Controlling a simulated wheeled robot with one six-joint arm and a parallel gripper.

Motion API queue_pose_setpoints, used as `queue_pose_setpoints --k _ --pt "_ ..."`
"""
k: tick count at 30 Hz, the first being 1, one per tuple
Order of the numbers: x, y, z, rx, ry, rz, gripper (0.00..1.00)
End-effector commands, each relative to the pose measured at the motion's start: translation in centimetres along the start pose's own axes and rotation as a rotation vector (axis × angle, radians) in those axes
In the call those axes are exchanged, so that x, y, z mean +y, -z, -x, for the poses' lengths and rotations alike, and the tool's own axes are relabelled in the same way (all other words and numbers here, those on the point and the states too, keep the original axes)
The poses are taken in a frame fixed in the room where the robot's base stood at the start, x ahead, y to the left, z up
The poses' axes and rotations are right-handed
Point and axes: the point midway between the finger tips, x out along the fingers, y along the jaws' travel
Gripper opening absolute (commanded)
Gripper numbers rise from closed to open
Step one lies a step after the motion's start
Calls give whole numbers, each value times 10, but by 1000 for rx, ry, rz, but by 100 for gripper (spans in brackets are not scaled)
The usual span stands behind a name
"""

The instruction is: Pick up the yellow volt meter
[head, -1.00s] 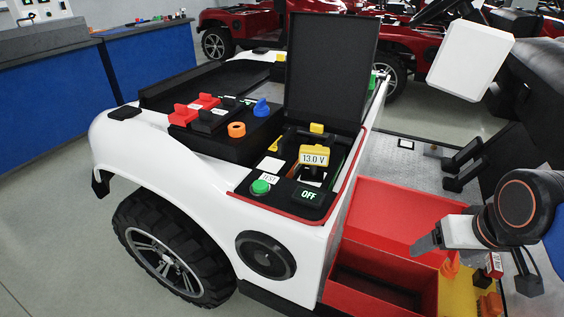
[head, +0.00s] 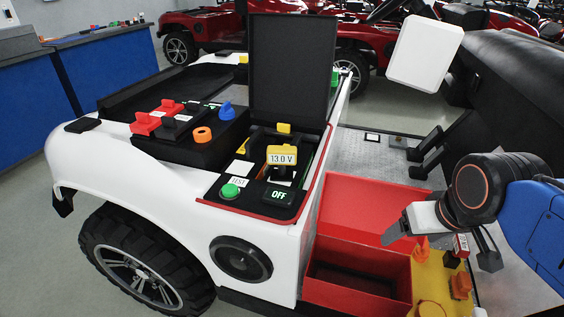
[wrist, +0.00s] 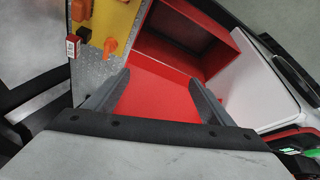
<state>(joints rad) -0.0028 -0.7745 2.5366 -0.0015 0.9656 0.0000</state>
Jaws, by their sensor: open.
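The yellow volt meter (head: 282,155) reads "13.0 V" and sits in the black bay of the white vehicle, in front of a raised black lid, in the head view. My gripper (head: 394,230) is to the right of it and lower, over the side of the red tray, well apart from the meter. In the wrist view my gripper (wrist: 155,95) has its two fingers spread with nothing between them, above the red tray. The volt meter cannot be made out in the wrist view.
A green button (head: 230,191) and an "OFF" display (head: 279,196) lie in front of the meter. The raised black lid (head: 291,65) stands behind it. A red open tray (head: 360,215) and a yellow panel (head: 432,285) with orange parts lie below my gripper.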

Motion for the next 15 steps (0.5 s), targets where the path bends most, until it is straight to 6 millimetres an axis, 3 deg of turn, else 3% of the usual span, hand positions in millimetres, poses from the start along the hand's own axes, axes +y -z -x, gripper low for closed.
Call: queue_pose_setpoints --k 3,7,8,15 --pt "0 0 0 0 0 0 76" --pt "-1 3 2 -3 1 9 48" --pt "-2 5 3 -5 2 17 45" --pt "-18 49 29 -60 23 178 45"
